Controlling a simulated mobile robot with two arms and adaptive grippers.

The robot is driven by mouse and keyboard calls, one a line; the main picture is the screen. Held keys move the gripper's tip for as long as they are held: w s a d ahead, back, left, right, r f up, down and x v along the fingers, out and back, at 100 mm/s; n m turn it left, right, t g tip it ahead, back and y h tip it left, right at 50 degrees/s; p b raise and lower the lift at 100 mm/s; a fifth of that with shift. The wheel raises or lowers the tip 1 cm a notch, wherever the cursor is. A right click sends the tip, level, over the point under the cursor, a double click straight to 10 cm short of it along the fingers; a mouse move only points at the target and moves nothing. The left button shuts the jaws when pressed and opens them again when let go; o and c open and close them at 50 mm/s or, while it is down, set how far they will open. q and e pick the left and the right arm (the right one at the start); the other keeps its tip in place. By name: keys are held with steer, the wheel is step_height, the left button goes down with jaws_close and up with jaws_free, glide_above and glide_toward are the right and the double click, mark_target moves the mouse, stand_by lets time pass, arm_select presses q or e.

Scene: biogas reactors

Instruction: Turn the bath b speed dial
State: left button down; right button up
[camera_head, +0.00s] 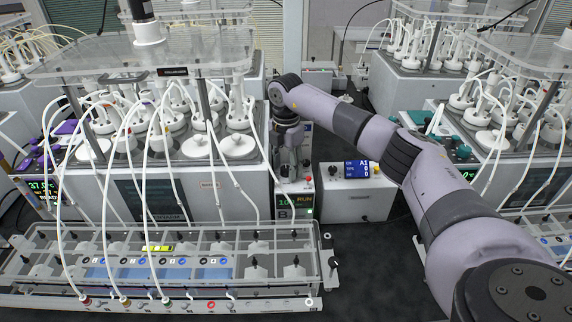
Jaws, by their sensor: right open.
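The narrow control unit (309,213) marked B stands at the right end of the large grey bath (232,192). It has a lit display reading RUN and small red parts on its front. I cannot make out a speed dial clearly; it may be hidden behind my gripper. My right arm reaches in from the lower right, and my right gripper (290,165) points down at the upper part of this unit. It is open, with nothing visible in it. I cannot tell whether it touches the unit. My left gripper is out of view.
A white box with a blue display (357,170) stands right of the control unit. A clear rack (170,262) with bottles and tubes fills the front left. Tubed vessels and a clear shelf (140,55) stand over the bath. Dark bench (375,270) is free at front centre.

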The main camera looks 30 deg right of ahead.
mark_target(286, 168)
step_height(286, 168, up, 12)
stand_by(0.6)
stand_by(0.5)
